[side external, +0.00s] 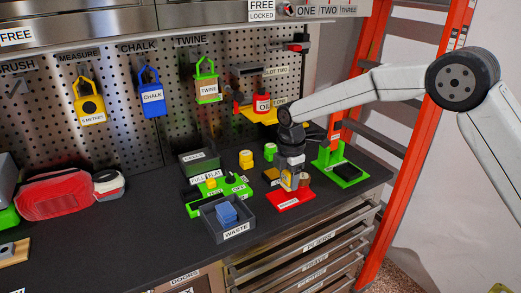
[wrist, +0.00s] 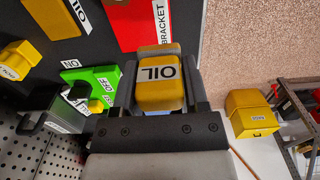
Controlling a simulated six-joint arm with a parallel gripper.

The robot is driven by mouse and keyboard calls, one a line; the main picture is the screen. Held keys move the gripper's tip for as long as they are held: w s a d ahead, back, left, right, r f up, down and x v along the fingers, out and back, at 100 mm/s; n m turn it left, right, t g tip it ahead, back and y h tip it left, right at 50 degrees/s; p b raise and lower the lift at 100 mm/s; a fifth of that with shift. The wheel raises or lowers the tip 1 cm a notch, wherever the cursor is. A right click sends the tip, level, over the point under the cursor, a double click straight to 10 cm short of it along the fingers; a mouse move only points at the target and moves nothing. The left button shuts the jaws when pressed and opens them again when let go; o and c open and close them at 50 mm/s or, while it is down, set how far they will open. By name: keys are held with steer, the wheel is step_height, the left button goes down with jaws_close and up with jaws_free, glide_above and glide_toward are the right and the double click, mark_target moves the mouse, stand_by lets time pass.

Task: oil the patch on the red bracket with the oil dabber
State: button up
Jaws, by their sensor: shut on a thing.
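My gripper (wrist: 160,98) is shut on the yellow oil dabber (wrist: 160,72), whose OIL label faces the wrist camera. In the side view my gripper (side external: 289,180) points down over the red bracket (side external: 289,200), with a bit of yellow dabber between its fingers. The red bracket (wrist: 135,22) lies flat beyond the dabber in the wrist view, its BRACKET label showing. The dabber's lower end and the patch are hidden, so I cannot tell whether the dabber touches the bracket.
Yellow and green pots (side external: 270,151) stand behind. The bench's front edge is near.

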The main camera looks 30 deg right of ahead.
mark_target(285, 204)
steer(key=shift+f, duration=2.4)
steer(key=shift+w+f, duration=0.45)
steer(key=shift+w, duration=2.7)
steer(key=shift+s, duration=3.2)
steer(key=shift+a, duration=0.2)
steer(key=shift+w+a, duration=0.1)
steer(key=shift+w, duration=3.05)
steer(key=shift+s, duration=3.2)
steer(key=shift+w+r, duration=0.1)
steer(key=shift+r, duration=3.9)
